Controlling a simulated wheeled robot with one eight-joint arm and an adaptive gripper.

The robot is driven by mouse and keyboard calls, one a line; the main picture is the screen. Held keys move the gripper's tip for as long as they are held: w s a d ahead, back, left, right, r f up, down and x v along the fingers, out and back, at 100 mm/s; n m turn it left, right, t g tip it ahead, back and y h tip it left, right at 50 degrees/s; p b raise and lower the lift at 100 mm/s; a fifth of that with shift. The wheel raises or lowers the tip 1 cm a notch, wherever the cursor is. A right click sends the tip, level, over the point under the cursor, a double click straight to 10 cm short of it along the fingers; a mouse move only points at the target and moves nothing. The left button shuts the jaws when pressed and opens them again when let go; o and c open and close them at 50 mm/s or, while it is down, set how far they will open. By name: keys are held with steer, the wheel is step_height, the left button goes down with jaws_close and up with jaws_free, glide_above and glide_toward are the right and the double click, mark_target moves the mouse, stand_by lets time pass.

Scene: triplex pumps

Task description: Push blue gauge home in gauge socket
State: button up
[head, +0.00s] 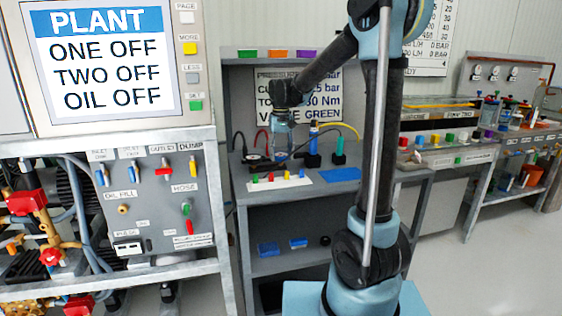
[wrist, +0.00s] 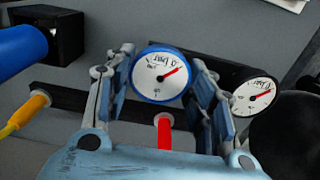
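The blue gauge (wrist: 161,74), with a white dial and red needle, sits between the two fingers of my gripper (wrist: 160,82) in the wrist view. The fingers meet its blue rim on both sides, so the gripper looks shut on it. The gauge socket cannot be made out; the gauge and fingers cover what lies behind it. In the head view my gripper (head: 282,152) is low over the back of the grey bench (head: 262,196), and the gauge is too small to tell there.
A black-rimmed gauge (wrist: 252,96) stands close by my right finger. A red piece (wrist: 165,131) is below the blue gauge. A blue cylinder (wrist: 20,50) and a yellow-orange connector (wrist: 27,111) are at left. A blue mat (head: 340,174) lies on the bench.

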mark_target(281, 154)
steer(key=shift+c, duration=1.2)
steer(key=shift+r, duration=3)
steer(key=shift+f, duration=2.25)
